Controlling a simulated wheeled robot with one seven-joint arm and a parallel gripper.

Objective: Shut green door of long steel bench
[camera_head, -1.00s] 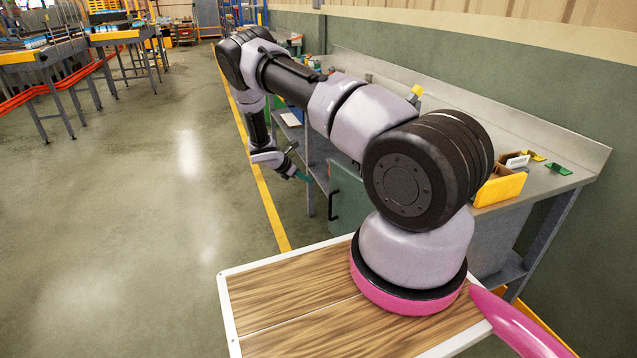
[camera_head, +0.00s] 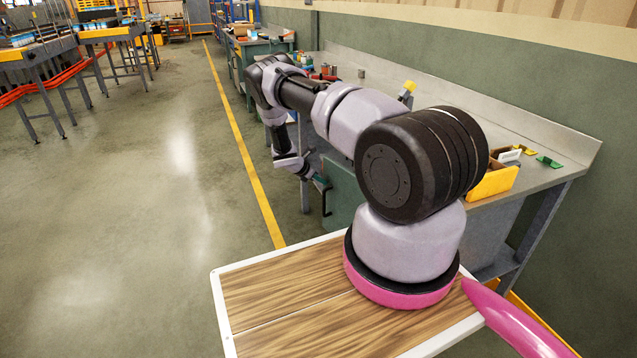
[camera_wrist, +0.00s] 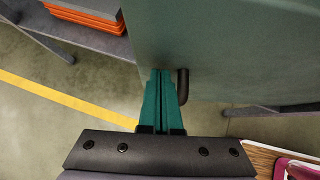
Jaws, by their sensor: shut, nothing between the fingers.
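The long steel bench (camera_head: 560,182) runs along the wall on the right. Its green door (camera_head: 343,192) is partly hidden behind my arm and carries a dark bar handle (camera_head: 325,201). In the wrist view the green door (camera_wrist: 225,45) fills the upper right, with its black handle (camera_wrist: 182,86) near its lower left part. My gripper (camera_wrist: 161,78) is shut and empty, its teal fingers together just left of the handle, at or very near the door; I cannot tell whether they touch. In the head view my gripper (camera_head: 321,184) is small beside the door.
Orange items (camera_wrist: 88,14) lie on a shelf at the wrist view's upper left. A yellow bin (camera_head: 494,181) stands on the bench top. A yellow floor line (camera_head: 245,160) runs beside the bench. The floor to the left is open.

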